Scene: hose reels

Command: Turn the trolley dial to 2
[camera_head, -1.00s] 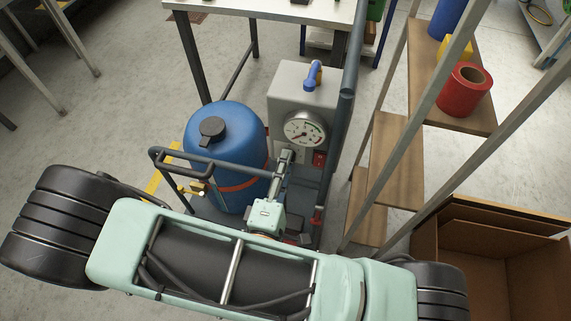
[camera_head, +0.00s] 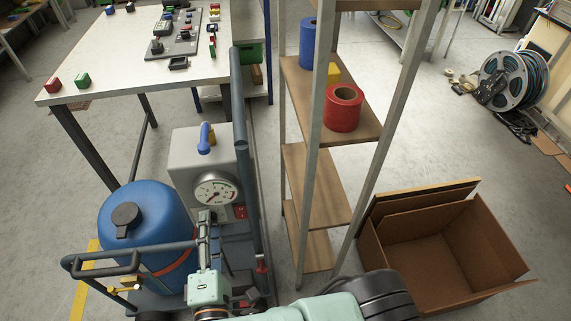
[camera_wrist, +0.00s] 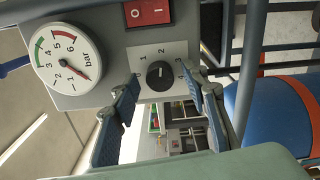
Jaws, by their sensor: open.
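In the head view my gripper (camera_head: 206,222) is in front of the box below the gauge and hides the dial.
A pressure gauge (camera_wrist: 67,59) and a red switch (camera_wrist: 147,12) are beside the dial. A blue tank (camera_head: 150,215) stands left on the trolley, behind its dark handle rail (camera_head: 100,258). A wooden shelf (camera_head: 318,180) and an open cardboard box (camera_head: 440,250) stand right.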

